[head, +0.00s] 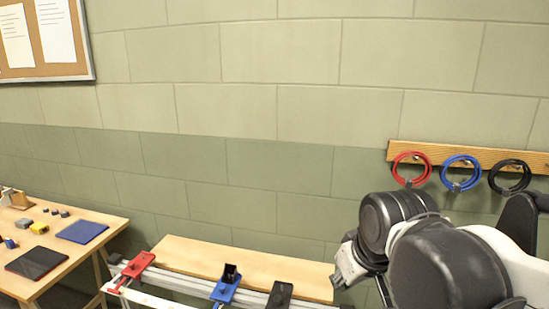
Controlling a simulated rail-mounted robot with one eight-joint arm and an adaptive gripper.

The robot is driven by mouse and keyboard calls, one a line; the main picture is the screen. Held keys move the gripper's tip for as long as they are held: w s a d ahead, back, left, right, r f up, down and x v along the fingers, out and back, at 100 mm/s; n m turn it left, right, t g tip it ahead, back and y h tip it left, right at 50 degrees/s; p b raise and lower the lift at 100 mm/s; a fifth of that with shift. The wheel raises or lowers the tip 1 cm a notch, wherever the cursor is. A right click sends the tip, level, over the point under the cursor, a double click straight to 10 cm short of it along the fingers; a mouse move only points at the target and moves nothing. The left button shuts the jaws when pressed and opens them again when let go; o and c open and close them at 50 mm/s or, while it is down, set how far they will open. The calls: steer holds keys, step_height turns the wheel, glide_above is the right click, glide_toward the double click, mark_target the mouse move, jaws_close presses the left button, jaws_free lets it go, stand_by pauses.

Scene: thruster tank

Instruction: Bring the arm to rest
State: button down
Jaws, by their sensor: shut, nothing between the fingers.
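My arm comes in from the right edge, folded, with its large dark rounded joints filling the lower right of the head view. My gripper (338,281) shows small and partly hidden behind these joints, at their left side. It points down and left, near the right end of the wooden bench top (190,254). It is shut, and I see nothing held in it. I cannot tell its exact height above the bench.
A rail with a red clamp (138,264), a blue clamp (226,287) and a black clamp (280,294) runs along the bench front. A table (92,216) with blue (82,231) and black (36,262) mats stands left. Coiled cables hang from a wall rack (470,153) behind my arm.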

steer(key=s+d+f+m+t, duration=0.1)
steer(key=s+d+m, duration=0.2)
steer(key=s+d, duration=0.3)
steer(key=shift+s+d+f+m+t+h, duration=0.2)
steer(key=shift+s+f+m+t+h, duration=0.2)
steer(key=shift+s, duration=0.35)
stand_by(1.5)
